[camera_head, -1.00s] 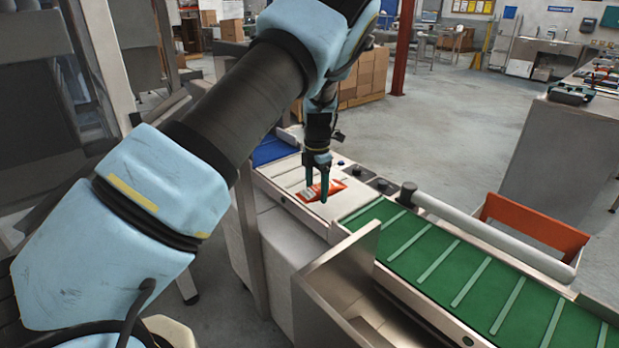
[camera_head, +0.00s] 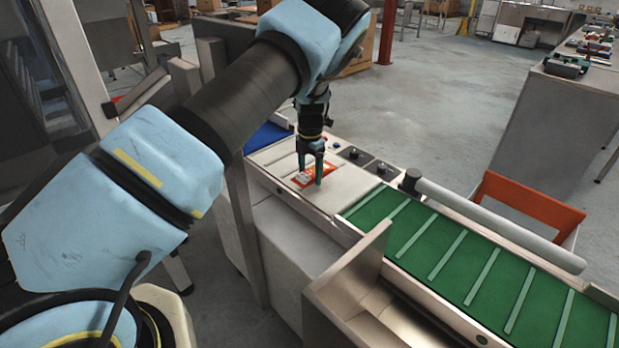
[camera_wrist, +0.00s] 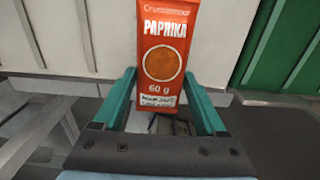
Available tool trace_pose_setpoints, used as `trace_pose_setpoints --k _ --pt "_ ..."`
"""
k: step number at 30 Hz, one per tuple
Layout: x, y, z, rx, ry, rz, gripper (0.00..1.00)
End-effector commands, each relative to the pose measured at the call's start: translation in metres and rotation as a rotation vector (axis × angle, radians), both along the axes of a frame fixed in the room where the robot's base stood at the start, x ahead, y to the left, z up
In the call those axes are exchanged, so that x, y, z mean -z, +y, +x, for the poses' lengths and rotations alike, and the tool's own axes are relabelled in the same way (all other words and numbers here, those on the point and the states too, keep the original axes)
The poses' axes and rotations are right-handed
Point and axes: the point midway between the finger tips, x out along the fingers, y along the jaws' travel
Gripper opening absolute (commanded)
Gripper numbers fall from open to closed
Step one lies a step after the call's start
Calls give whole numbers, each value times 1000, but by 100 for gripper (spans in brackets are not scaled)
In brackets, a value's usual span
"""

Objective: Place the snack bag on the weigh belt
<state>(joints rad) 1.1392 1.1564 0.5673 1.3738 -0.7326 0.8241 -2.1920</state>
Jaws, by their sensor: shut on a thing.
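The snack bag is an orange-red packet (camera_head: 302,180) marked "PAPRIKA 60 g". It also shows in the wrist view (camera_wrist: 163,100), face to the camera and upright in the picture. My gripper (camera_head: 311,178) points down with its teal fingers shut on the bag. In the wrist view my fingers (camera_wrist: 160,82) stand on either side of the bag's lower part. The pale weigh belt (camera_head: 347,188) lies under the bag, between the blue and green belts. I cannot tell whether the bag touches it.
A green slatted belt (camera_head: 450,250) runs to the right, with a grey roller bar (camera_head: 500,226) along its far side. A blue belt (camera_head: 262,138) lies at the left. Dark knobs (camera_head: 352,153) sit behind the weigh belt. An orange bin (camera_head: 528,203) stands beyond.

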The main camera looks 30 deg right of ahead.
Motion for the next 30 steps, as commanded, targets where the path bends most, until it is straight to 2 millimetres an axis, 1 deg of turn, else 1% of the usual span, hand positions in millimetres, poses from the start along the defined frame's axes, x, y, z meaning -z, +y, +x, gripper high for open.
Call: trace_pose_setpoints --k 3,6,9,15,19,20,26,30 --pt "18 1 0 -1 2 4 19" --pt "30 1 0 -1 1 3 19" --pt "35 1 0 -1 0 1 19" --pt "36 0 0 -1 0 0 19" --pt "40 1 0 -1 0 1 19" --pt "38 1 0 -1 0 0 77" --pt "38 1 0 -1 0 1 100" --pt "38 1 0 -1 0 1 100"
